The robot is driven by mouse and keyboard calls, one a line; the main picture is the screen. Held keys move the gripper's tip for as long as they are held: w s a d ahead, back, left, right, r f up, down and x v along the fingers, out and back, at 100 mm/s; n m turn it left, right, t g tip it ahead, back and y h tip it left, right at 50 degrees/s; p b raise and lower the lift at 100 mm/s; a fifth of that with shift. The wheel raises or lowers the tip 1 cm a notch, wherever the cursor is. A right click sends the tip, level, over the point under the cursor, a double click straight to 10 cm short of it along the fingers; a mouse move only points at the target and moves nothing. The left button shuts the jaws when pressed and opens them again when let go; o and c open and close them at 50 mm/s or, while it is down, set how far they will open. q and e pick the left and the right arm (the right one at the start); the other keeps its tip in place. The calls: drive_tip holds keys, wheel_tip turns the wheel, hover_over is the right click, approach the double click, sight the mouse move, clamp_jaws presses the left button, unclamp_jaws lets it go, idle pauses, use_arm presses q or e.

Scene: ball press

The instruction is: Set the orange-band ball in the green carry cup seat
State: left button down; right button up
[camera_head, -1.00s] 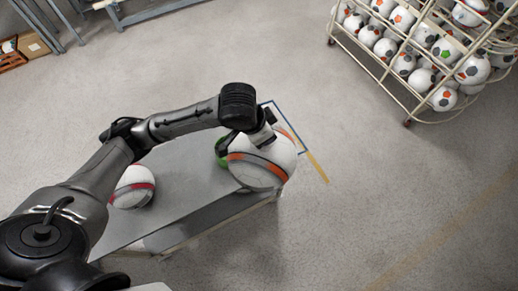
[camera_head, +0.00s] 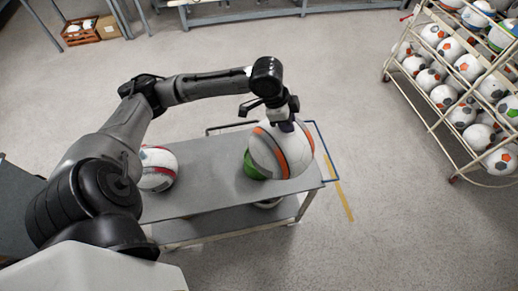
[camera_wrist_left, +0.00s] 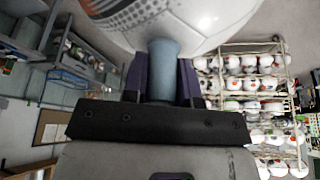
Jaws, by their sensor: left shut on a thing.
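The orange-band ball (camera_head: 297,149) is white with orange and grey bands. It hangs under my left gripper (camera_head: 283,118) at the right end of the grey table. In the left wrist view, my left gripper (camera_wrist_left: 162,82) is shut on a blue-grey stem (camera_wrist_left: 163,65) that meets the white ball (camera_wrist_left: 190,22). The green carry cup (camera_head: 252,168) shows at the ball's lower left and is mostly hidden by it. I cannot tell whether ball and cup touch. My right gripper is not in view.
A red-band ball (camera_head: 158,169) sits on the grey table (camera_head: 200,198), left of the green cup. A wheeled rack (camera_head: 440,119) full of balls stands at the right. Blue and yellow floor lines (camera_head: 343,198) lie beside the table. Floor between table and rack is clear.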

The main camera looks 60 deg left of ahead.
use_arm(q)
drive_tip(key=s+a+f+p, duration=0.2)
drive_tip(key=a+f, duration=0.8)
drive_tip(key=a, duration=0.1)
drive_tip(key=shift+s+a+f, duration=0.15)
drive_tip(key=shift+a+f, duration=0.05)
drive_tip(key=shift+f, duration=0.15)
drive_tip(key=shift+f, duration=0.5)
drive_tip(key=c, duration=0.9)
unclamp_jaws()
